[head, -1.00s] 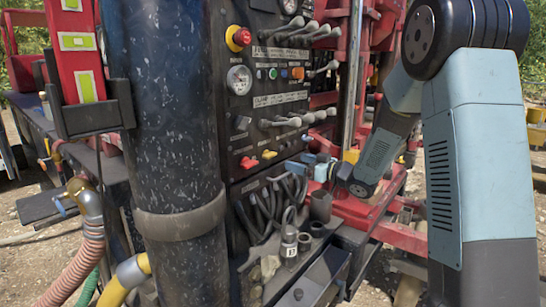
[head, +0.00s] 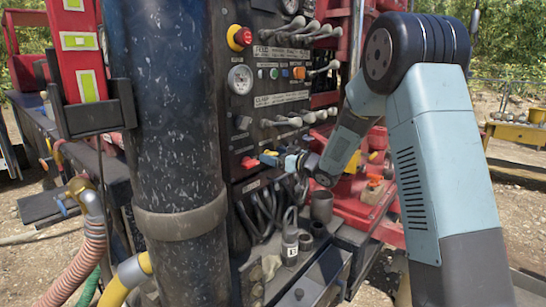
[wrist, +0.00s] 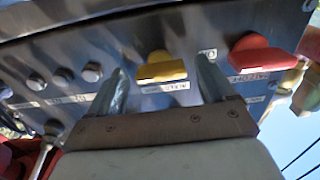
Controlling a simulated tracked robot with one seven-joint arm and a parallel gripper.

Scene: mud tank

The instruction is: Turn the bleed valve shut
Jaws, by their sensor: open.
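Two valve handles sit low on the dark control panel. One is a red handle (head: 249,162) and to its right is a yellow-orange one (head: 268,158), partly hidden by my gripper. In the wrist view the yellow handle (wrist: 161,68) lies crosswise ahead of my gripper (wrist: 160,64), between the lines of its two fingers. The red handle (wrist: 262,54) is to the right, outside the fingers. I cannot surely read which label says bleed. My gripper (head: 287,161) is open and empty, close to the yellow handle; I cannot tell if it touches.
Lever rows (head: 296,35) and a red stop button (head: 239,38) are above on the panel. Black hoses (head: 262,205) hang below, with a grey cup (head: 321,206) and a bottle (head: 290,240) on the ledge. A thick dark column (head: 170,120) stands left.

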